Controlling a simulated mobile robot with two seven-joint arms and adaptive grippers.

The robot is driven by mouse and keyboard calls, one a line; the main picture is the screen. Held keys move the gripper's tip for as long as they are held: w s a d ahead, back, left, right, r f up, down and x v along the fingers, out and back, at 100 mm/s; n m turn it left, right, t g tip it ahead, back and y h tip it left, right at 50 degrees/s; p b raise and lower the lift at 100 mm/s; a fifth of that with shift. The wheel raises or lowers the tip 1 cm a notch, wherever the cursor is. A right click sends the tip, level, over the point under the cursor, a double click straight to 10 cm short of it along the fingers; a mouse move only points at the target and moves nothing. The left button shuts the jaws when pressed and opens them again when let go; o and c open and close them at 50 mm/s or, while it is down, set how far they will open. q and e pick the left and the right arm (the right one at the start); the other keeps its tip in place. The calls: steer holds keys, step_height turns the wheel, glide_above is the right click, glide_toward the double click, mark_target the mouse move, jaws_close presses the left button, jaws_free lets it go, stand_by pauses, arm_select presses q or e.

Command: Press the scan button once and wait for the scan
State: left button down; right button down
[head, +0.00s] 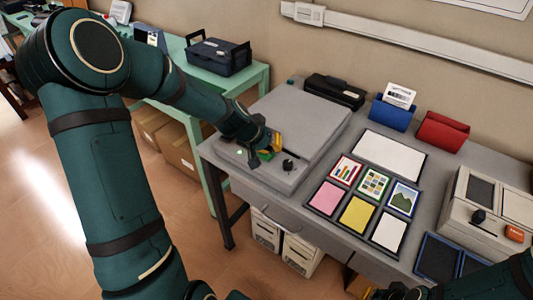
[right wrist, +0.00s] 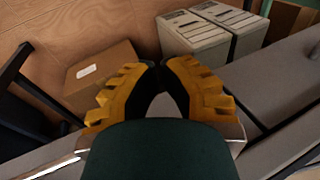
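The grey flatbed scanner (head: 300,118) sits on the left part of the grey table, its lid down. Its front panel (head: 262,178) carries a round black knob (head: 288,165). My left gripper (head: 270,150) is low over this panel, just left of the knob, with yellow pads showing. A bit of green shows at its tips; I cannot tell whether it is a button, nor whether the gripper touches it. The gripper and wrist hide part of the panel. My right gripper (right wrist: 160,72) looks shut and empty in the right wrist view, away from the scanner.
Right of the scanner lie a white sheet (head: 390,155) and several framed cards (head: 357,214). A black case (head: 334,91), blue (head: 392,113) and red (head: 443,131) holders stand behind. A beige device (head: 485,215) is at right. Boxes (head: 283,240) stand below the table.

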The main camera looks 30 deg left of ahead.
mark_target(272, 153)
arm_select(q)
steer(key=shift+f, duration=0.25)
steer(key=shift+r, duration=0.15)
stand_by(0.3)
steer(key=shift+r+p, duration=0.4)
steer(key=shift+r, duration=0.45)
steer(key=shift+r+p, duration=1.8)
steer(key=shift+r, duration=0.75)
steer(key=shift+f, duration=0.1)
